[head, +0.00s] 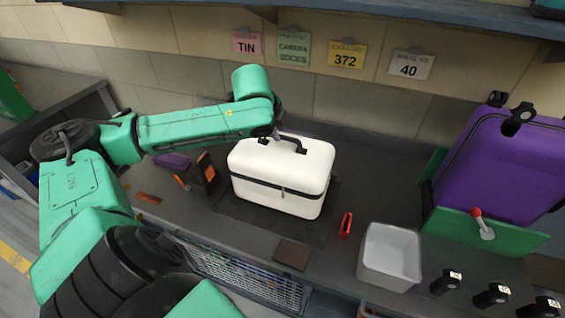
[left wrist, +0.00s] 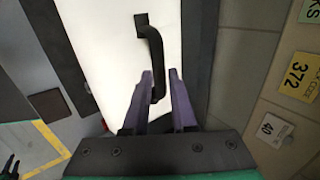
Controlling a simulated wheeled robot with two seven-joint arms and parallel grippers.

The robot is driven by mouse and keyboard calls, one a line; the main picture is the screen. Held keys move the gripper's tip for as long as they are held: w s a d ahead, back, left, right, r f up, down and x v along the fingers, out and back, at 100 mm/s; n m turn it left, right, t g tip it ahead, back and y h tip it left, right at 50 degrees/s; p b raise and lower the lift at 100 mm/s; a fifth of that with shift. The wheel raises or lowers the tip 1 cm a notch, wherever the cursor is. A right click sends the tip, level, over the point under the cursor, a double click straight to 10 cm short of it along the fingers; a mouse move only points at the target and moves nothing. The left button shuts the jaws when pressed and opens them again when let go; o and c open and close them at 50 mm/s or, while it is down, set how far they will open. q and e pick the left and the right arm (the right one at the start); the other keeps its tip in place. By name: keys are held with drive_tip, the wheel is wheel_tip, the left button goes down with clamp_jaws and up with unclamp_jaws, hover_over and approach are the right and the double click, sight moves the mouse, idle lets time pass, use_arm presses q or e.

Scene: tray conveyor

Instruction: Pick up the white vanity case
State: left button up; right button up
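The white vanity case (head: 270,178) stands upright on the dark counter, with a black handle (head: 300,147) on its lid and a dark band round its body. My left gripper (head: 277,136) is over the lid at the handle. In the left wrist view, the white lid (left wrist: 112,50) fills the middle and the black handle (left wrist: 157,50) runs down toward my left gripper (left wrist: 161,74). Its two purple fingers are apart, and the near end of the handle shows between them. I cannot tell whether either finger touches it. My right gripper is not in view.
A purple suitcase (head: 500,165) stands at the right behind a green rail with a red-knobbed lever (head: 482,225). A white bin (head: 390,257), a red object (head: 345,225) and small dark items (head: 204,174) lie around the case. A wall with label cards (head: 346,55) is behind.

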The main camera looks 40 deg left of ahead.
sight(282, 136)
use_arm(q)
drive_tip(key=x, duration=0.1)
drive_tip(key=p+x, duration=0.1)
drive_tip(key=x, duration=0.2)
drive_tip(key=shift+d+p, duration=0.3)
drive_tip(key=shift+w+f, duration=0.2)
drive_tip(key=shift+f, duration=0.1)
drive_tip(key=shift+a+f, duration=0.15)
clamp_jaws()
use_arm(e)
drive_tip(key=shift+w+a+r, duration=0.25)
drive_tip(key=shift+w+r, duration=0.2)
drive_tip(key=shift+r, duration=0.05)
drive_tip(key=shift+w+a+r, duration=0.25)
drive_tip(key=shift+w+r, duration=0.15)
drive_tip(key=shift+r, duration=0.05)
use_arm(q)
drive_tip(key=shift+w, duration=0.1)
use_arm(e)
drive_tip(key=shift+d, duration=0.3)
use_arm(q)
drive_tip(key=shift+w+a+r, duration=0.1)
drive_tip(key=shift+r, duration=0.1)
